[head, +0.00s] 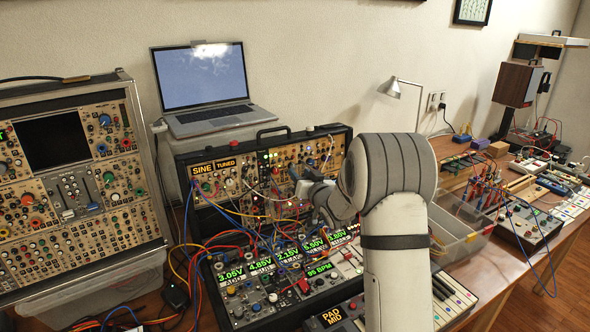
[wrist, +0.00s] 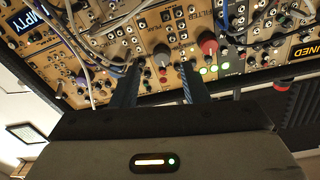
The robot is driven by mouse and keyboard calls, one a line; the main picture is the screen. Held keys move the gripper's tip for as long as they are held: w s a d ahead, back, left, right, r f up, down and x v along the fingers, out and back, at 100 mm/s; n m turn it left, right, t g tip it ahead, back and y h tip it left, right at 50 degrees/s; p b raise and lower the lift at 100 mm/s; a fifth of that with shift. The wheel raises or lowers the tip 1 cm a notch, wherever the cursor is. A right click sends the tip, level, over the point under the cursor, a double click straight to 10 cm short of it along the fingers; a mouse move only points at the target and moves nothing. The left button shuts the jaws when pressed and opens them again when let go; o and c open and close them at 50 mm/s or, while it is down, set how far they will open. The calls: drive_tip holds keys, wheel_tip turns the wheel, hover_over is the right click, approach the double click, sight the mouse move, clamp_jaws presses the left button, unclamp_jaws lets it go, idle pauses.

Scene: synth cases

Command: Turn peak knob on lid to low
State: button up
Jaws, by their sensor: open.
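The upright lid (head: 262,137) of the middle synth case holds a row of tan modules. "SINE" and "TUNED" labels show at its left. In the wrist view, tilted, my open gripper (wrist: 163,80) points at the panel. Contact is not visible.
Patch cables (head: 225,205) hang across the lid's left and the lower panel. A display row (head: 290,254) and keys lie below. A laptop (head: 202,88) stands behind the case. A taller synth rack (head: 75,190) stands left. A clear plastic bin (head: 458,232) is right of my arm.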

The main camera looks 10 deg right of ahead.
sight(294, 167)
drive_tip(key=shift+x, duration=1.75)
drive_tip(key=shift+s, duration=0.1)
